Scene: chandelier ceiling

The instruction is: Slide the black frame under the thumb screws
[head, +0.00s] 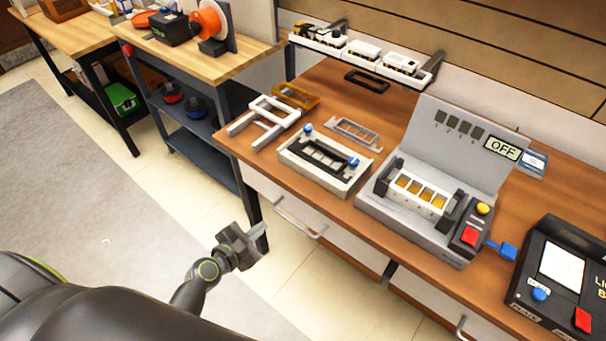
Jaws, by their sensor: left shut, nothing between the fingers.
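A black frame (367,81) lies flat at the back of the wooden workbench (330,85), below the wall shelf. A pale rectangular fixture (340,187) sits nearer the front edge, with a dark slotted opening in its top. Two blue thumb screws stand on it, one at the left end (308,129) and one at the right end (353,163). My left gripper (262,236) is shut and empty, low over the floor in front of the bench, well apart from the fixture and black frame. My right gripper is not in view.
A grey frame (353,132), an orange-brown frame (296,95) and a white stand (262,117) lie around the fixture. A grey device with an OFF display (502,148) stands to the right, with a black light box (560,265) beyond. Drawer handles (298,219) project from the bench front.

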